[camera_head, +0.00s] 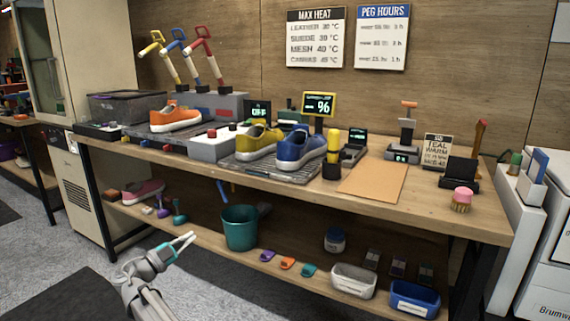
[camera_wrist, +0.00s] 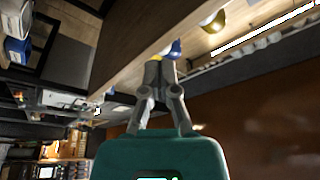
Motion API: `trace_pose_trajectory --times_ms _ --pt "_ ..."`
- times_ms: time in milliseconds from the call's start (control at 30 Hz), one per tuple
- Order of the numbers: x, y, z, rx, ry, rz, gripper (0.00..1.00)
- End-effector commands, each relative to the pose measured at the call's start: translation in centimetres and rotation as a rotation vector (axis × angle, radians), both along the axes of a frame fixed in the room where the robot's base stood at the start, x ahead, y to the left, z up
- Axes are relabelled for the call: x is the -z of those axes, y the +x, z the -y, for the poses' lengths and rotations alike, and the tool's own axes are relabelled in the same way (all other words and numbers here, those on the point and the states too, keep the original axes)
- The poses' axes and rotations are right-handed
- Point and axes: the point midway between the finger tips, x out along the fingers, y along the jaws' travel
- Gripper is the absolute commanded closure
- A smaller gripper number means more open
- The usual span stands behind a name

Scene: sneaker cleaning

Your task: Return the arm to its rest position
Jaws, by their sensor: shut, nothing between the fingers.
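My gripper (camera_head: 190,240) is in front of the bench at the lower left of the head view, about level with the lower shelf. Its fingers point up and to the right, toward the bench. They look close together and hold nothing. In the wrist view my gripper (camera_wrist: 162,52) points toward the bench edge, with a small blue shape just beyond the fingertips. My arm comes up from the bottom edge of the head view. The fingers appear apart from the bench and from the teal bucket (camera_head: 240,228).
The wooden bench (camera_head: 420,208) carries an orange sneaker (camera_head: 175,119), a yellow sneaker (camera_head: 258,140) and a blue sneaker (camera_head: 300,148). Bins, including a blue bin (camera_head: 414,298), stand on its lower shelf. The floor left of my arm is open, with a dark mat (camera_head: 65,292).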

Motion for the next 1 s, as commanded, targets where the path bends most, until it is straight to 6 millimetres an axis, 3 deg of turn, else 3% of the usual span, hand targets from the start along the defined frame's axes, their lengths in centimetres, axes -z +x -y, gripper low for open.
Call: trace_pose_trajectory --times_ms 100,533,767,1000 --pt "0.0 0.0 -0.1 -0.001 0.000 0.000 1.00" --pt "-0.9 0.8 3.8 0.060 -0.022 -0.138 1.00" --pt "-1.6 1.4 7.5 0.110 -0.038 -0.273 1.00" --pt "-3.0 1.8 14.0 0.178 -0.059 -0.525 1.00"
